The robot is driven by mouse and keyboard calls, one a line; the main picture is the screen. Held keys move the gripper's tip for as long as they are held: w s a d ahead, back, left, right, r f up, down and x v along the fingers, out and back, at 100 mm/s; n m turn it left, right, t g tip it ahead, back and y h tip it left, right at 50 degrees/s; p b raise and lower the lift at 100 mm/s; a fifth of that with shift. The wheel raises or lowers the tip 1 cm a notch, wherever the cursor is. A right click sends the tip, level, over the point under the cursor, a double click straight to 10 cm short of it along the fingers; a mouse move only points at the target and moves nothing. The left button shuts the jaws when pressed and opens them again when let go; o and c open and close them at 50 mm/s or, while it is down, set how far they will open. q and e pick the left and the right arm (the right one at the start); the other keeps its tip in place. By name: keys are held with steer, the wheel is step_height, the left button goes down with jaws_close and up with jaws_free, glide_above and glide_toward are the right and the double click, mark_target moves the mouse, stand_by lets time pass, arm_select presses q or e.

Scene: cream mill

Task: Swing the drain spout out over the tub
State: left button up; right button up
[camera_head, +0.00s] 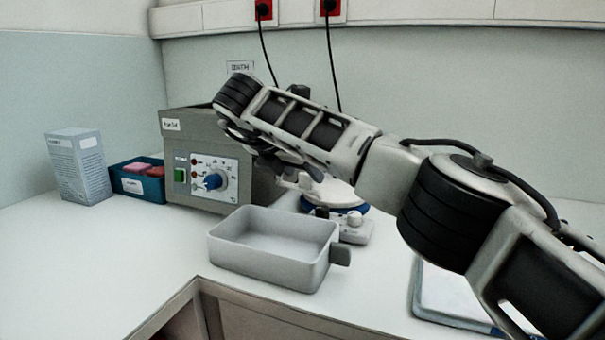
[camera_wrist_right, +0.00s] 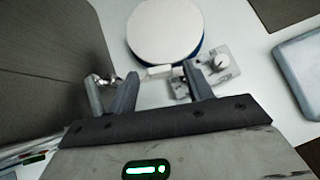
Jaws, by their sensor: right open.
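The grey bath housing (camera_head: 190,135) stands at the back with its control panel facing me. A small metallic fitting that looks like the drain spout (camera_wrist_right: 95,82) shows beside the housing's wall in the right wrist view; in the head view I cannot make it out behind my arm. The open grey tub (camera_head: 222,246) stands empty on the counter in front of the bath. My right gripper (camera_head: 302,168) is at the bath's right side. Its fingers (camera_wrist_right: 161,70) are apart with nothing between them, and the spout is just outside the left finger. My left gripper is not in view.
A round white-topped device with a blue rim (camera_wrist_right: 165,30) and a knob unit (camera_head: 354,226) stands right of the bath. A shallow pale tray (camera_head: 450,295) lies at the right. A blue bin (camera_head: 140,188) and a carton (camera_head: 78,165) stand at the left.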

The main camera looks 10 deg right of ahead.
steer(key=v, duration=1.4)
steer(key=shift+s+r, duration=0.15)
steer(key=shift+r, duration=0.05)
